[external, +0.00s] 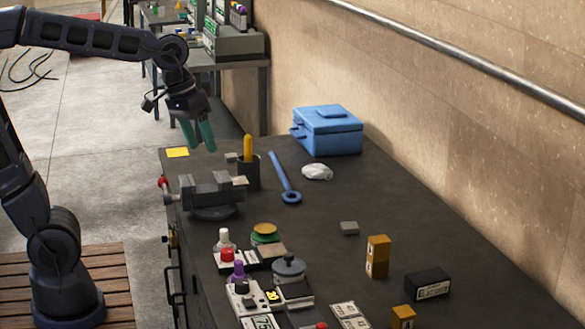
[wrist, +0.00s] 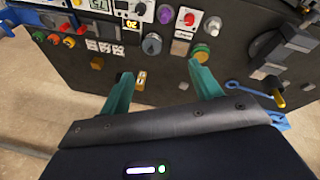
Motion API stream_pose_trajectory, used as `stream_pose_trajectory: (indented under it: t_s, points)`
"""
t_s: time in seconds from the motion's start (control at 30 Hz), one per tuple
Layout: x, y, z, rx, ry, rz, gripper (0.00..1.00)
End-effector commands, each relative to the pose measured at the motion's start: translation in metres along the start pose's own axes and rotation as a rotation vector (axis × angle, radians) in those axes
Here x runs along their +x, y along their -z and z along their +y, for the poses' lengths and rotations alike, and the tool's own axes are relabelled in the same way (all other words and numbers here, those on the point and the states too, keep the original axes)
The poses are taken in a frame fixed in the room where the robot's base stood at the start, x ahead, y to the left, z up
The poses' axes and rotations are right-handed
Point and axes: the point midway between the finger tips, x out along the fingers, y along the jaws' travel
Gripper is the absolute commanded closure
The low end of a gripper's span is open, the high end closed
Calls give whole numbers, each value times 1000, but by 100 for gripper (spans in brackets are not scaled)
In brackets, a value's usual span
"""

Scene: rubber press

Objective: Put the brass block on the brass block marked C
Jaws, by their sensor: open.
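A tall brass block (external: 378,254) stands upright on the dark workbench, right of centre in the external view. It has small dark marks on its side, too small to read. A second brass block (external: 403,318) is at the bottom edge, partly cut off. The wrist view shows a marked brass block (wrist: 140,82) near the left fingertip and another brass block (wrist: 97,63) farther left. I cannot tell which is marked C. My gripper (external: 199,146) is open and empty, with teal fingers, above the bench's far left corner, well away from both blocks.
A black labelled box (external: 428,284) stands right of the tall block, and a small grey block (external: 349,228) lies behind it. Controls and a grey pot (external: 289,268) crowd the left front. A vise (external: 212,193), blue wrench (external: 284,178) and blue toolbox (external: 328,132) stand farther back.

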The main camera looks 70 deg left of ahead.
Motion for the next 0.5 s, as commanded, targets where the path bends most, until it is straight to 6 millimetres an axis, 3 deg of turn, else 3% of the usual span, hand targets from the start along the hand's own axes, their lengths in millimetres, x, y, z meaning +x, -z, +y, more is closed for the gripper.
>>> stream_pose_trajectory:
  t_s: [0.3, 0.5]
  points:
    - [-4, -80, -46, 270, 33, 88, 37]
    - [1, -109, -65, 384, 53, 120, 37]
